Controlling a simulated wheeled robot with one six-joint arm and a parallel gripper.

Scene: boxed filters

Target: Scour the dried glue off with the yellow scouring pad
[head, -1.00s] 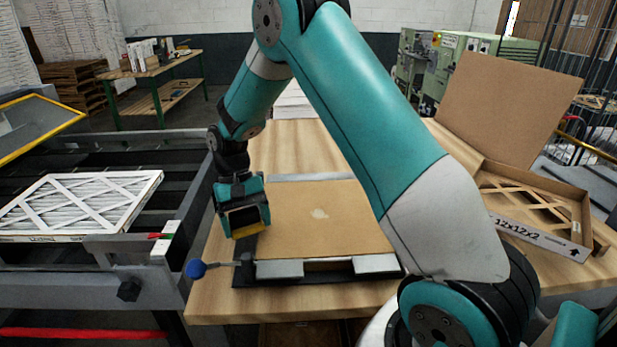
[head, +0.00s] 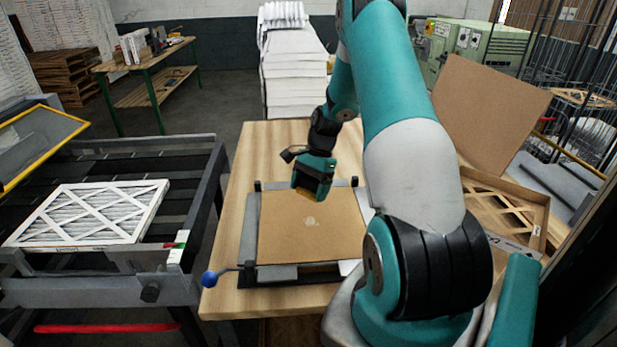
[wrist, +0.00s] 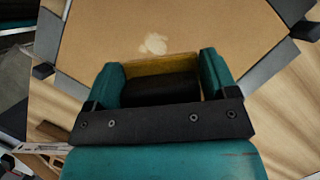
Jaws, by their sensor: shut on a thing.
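The dried glue (head: 311,221) is a small pale patch near the middle of a brown cardboard sheet (head: 290,240). In the wrist view the glue patch (wrist: 153,44) lies just beyond the pad. My gripper (head: 308,190) is over the far part of the sheet. It is shut on the yellow scouring pad (head: 306,195), which shows in the wrist view as a yellow strip (wrist: 160,66) between the two teal fingers. I cannot tell whether the pad touches the cardboard. The pad's underside is hidden.
The sheet lies in a dark and grey frame (head: 249,225) on a wooden table (head: 262,140). A blue-knobbed lever (head: 209,279) sticks out at front left. An open cardboard box (head: 545,215) stands at right. A pleated filter (head: 90,212) lies on the conveyor at left.

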